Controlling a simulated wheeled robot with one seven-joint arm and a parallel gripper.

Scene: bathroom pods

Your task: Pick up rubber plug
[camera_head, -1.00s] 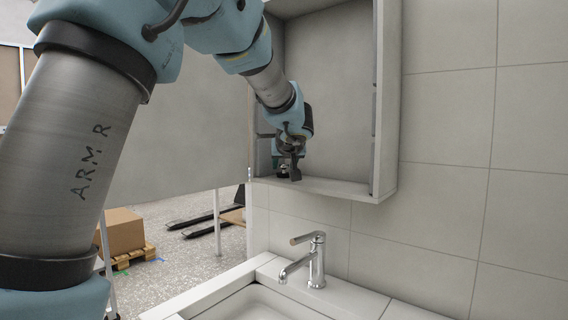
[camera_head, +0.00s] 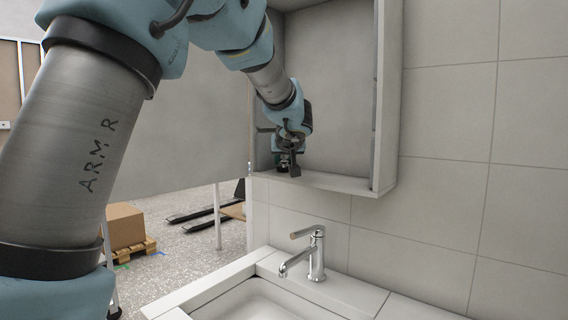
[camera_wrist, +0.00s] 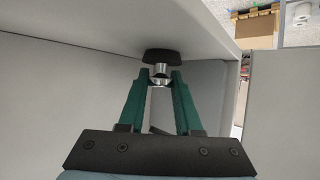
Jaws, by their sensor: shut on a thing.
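The rubber plug is a small black disc (camera_wrist: 163,56) with a shiny metal knob. In the wrist view the green fingers of my gripper (camera_wrist: 161,76) are shut on the knob, one on each side. The disc is beyond the fingertips, against or very near the pale cabinet floor (camera_wrist: 120,22); I cannot tell if they touch. In the head view my gripper (camera_head: 289,160) reaches down into the left end of the open wall cabinet (camera_head: 335,182). The plug (camera_head: 283,169) is small and partly hidden there.
The cabinet's side wall (camera_head: 385,100) and back stand close to my arm. Below are a chrome faucet (camera_head: 316,255) and a white sink (camera_head: 205,290). A cardboard box (camera_head: 124,226) on a pallet is at the lower left. The cabinet floor right of my gripper is clear.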

